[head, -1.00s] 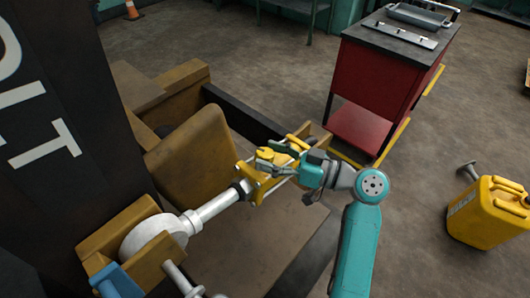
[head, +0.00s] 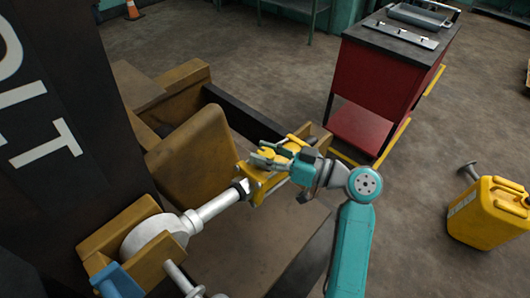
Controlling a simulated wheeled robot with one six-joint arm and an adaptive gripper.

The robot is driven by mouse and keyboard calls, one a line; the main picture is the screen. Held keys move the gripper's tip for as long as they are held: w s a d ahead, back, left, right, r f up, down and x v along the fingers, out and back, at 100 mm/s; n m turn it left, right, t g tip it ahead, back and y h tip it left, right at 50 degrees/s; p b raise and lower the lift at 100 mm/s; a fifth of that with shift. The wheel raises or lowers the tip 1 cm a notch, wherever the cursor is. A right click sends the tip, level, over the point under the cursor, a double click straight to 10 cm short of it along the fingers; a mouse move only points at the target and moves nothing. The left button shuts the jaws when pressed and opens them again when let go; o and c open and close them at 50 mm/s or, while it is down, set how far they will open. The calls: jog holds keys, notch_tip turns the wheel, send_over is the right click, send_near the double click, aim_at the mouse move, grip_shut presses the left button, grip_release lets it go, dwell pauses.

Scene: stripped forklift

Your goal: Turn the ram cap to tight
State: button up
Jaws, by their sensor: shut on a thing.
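The ram (head: 150,240) lies along the left of the head view, a pale cylinder with a silver rod (head: 215,207) pointing up and right. A dark ring (head: 242,187) sits at the rod's far end, against a yellow bracket (head: 256,194). I cannot tell which part is the cap. My gripper (head: 272,157) is at the bracket, above and right of the ring. It is shut on a yellow spanner-like tool (head: 264,154), whose open-jawed end points left. My fingers and wrist hide part of the tool and bracket, so contact with the ram is unclear.
A brown seat-like block (head: 195,155) and a dark mast (head: 60,130) stand close on the left. A blue part (head: 118,282) is at the lower left. A red cabinet (head: 375,85) stands behind, and a yellow jerrycan (head: 487,213) is on the floor at right.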

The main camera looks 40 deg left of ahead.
jog(key=shift+m+t, duration=0.4)
jog(key=m+t, duration=0.3)
jog(key=t, duration=0.1)
jog(key=m+t+h, duration=0.1)
jog(key=m+t, duration=0.1)
jog(key=t, duration=0.1)
jog(key=m+t+h, duration=0.1)
jog(key=t, duration=0.1)
jog(key=shift+m+t+h, duration=0.4)
jog(key=m+t+h, duration=0.3)
jog(key=t+h, duration=0.1)
jog(key=shift+a+m, duration=0.1)
jog(key=shift+m, duration=0.3)
jog(key=shift+m+t+h, duration=1.1)
jog(key=shift+m+h, duration=0.1)
jog(key=shift+h, duration=0.4)
jog(key=shift+w+h, duration=0.1)
jog(key=shift+h, duration=0.2)
jog(key=o, duration=1.2)
